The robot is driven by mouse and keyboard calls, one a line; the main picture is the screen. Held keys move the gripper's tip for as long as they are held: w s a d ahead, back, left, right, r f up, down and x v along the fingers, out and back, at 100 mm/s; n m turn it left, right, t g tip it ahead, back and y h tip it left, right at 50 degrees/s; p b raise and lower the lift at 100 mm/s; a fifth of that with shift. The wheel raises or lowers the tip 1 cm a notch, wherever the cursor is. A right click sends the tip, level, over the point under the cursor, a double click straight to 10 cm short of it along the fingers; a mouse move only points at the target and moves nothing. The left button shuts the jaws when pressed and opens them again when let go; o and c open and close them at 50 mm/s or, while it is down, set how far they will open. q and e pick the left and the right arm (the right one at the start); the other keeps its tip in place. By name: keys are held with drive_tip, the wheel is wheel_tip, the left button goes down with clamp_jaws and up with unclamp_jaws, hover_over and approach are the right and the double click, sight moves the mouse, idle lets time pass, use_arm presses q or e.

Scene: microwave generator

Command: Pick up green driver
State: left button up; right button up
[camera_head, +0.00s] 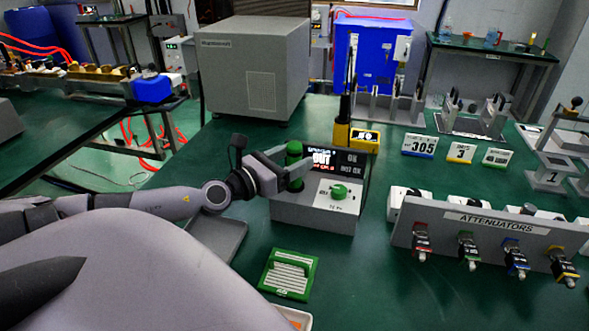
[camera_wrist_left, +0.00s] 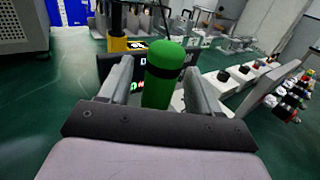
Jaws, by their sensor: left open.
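The green driver (camera_head: 294,153) is an upright green cylinder beside the display of a grey box (camera_head: 318,213) on the green table. In the left wrist view the driver (camera_wrist_left: 163,75) stands between the two grey fingers, its rounded top in view. My left gripper (camera_head: 293,168) reaches in from the left and is open, with one finger on each side of the driver. I cannot tell whether either finger touches it. My right gripper is not in view.
A yellow-based holder (camera_head: 356,137) with dark upright tools stands just behind the box. A large grey generator (camera_head: 253,66) is at the back. The attenuators rack (camera_head: 490,233) is at right. A green-framed card (camera_head: 289,274) and grey tray (camera_head: 217,238) lie in front.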

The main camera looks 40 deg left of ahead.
use_arm(q)
drive_tip(key=shift+w, duration=0.3)
drive_tip(key=c, duration=1)
drive_tip(key=shift+c, duration=0.5)
drive_tip(key=shift+r, duration=0.1)
